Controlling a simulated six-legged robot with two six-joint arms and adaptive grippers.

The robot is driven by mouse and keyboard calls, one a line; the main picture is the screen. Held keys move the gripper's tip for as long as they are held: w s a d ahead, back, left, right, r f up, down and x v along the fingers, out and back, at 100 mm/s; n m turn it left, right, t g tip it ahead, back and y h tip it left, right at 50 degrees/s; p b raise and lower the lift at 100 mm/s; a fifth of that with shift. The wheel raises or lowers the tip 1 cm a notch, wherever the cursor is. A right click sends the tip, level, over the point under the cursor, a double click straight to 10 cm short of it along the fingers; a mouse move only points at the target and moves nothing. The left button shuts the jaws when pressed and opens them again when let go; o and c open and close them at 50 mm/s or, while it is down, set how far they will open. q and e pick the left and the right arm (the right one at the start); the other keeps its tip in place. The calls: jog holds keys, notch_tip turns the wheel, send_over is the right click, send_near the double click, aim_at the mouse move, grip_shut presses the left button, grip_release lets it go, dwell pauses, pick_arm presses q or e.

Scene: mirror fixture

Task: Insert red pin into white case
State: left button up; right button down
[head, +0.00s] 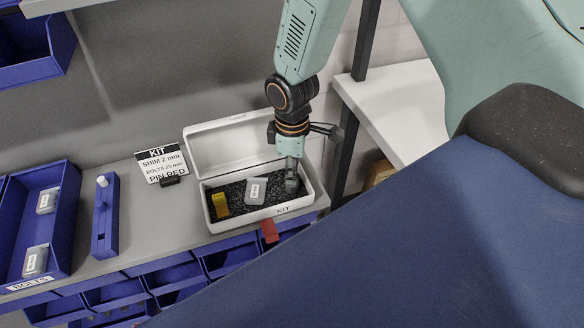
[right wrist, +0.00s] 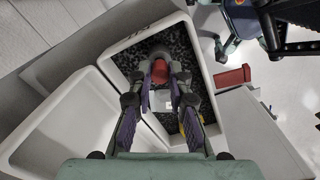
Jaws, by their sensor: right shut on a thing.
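The white case (head: 240,222) stands open on the grey bench, its lid raised at the back; it also shows in the right wrist view (right wrist: 201,68). Dark foam lines its inside. My right gripper (head: 291,186) points down into the right end of the case. In the right wrist view its fingertips (right wrist: 160,78) are shut on the red pin (right wrist: 160,71), over the dark foam. The pin's lower end is hidden, so I cannot tell how deep it sits. In the head view the gripper hides the pin. My left gripper is not in view.
In the case lie a yellow piece (head: 221,206) and a clear labelled box (head: 256,191). A red tab (head: 269,230) hangs at the bench's front edge. A kit card (head: 161,164), a blue holder (head: 105,215) and a blue bolts bin (head: 30,272) stand left.

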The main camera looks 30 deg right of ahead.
jog(key=shift+f, duration=0.55)
jog(key=c, duration=1.2)
grip_release()
jog(key=o, duration=0.4)
jog(key=shift+r, duration=0.1)
notch_tip(320, 180, up, 6)
jog(key=p, duration=0.6)
